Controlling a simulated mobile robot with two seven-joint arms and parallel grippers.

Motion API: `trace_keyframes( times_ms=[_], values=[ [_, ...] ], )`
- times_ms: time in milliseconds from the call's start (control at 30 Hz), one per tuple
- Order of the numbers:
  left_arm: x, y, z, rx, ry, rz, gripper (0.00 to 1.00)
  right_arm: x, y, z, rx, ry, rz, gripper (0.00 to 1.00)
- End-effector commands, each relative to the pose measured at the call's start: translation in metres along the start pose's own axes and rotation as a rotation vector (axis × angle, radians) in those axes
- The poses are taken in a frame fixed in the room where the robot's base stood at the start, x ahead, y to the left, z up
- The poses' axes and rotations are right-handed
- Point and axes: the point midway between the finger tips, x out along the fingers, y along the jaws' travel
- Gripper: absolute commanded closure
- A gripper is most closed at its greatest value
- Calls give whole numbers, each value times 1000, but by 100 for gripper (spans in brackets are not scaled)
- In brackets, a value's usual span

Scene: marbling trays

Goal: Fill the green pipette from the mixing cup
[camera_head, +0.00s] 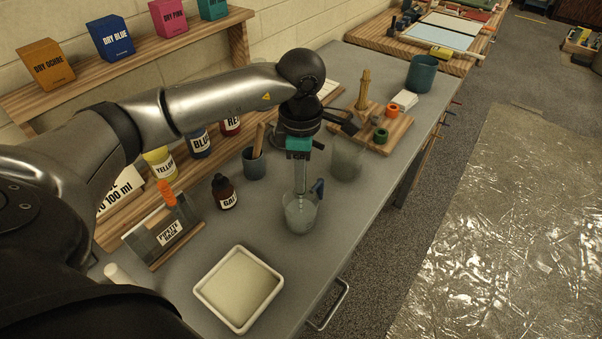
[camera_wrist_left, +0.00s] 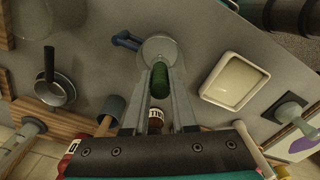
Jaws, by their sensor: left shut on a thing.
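My left gripper (camera_head: 302,188) points down over the clear mixing cup (camera_head: 299,222), which has a blue handle and stands on the grey bench. In the left wrist view, the gripper (camera_wrist_left: 161,88) is shut on the green pipette (camera_wrist_left: 160,74), whose green bulb shows between the fingers. The mixing cup (camera_wrist_left: 152,45) lies directly beyond the bulb in that view. The pipette's lower end is hidden, so I cannot tell how deep it is in the cup. My right gripper is not in view.
A dark GALL bottle (camera_head: 224,192) stands left of the cup. A white tray (camera_head: 205,291) is in front. A pipette rack (camera_head: 150,243) holds an orange pipette (camera_head: 167,193). A glass jar (camera_head: 347,160) and wooden stand (camera_head: 392,133) are behind.

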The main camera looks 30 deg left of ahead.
Motion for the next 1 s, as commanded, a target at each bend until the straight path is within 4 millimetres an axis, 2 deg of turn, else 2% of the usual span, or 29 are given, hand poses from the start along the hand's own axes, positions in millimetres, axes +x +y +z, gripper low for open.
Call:
trace_keyframes(
  times_ms=[267, 1000],
  values=[
    [-8, 0, 0, 0, 0, 0, 88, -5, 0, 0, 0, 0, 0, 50],
    [-53, 0, 0, -1, -1, 1, 88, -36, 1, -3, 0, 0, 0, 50]
  ],
)
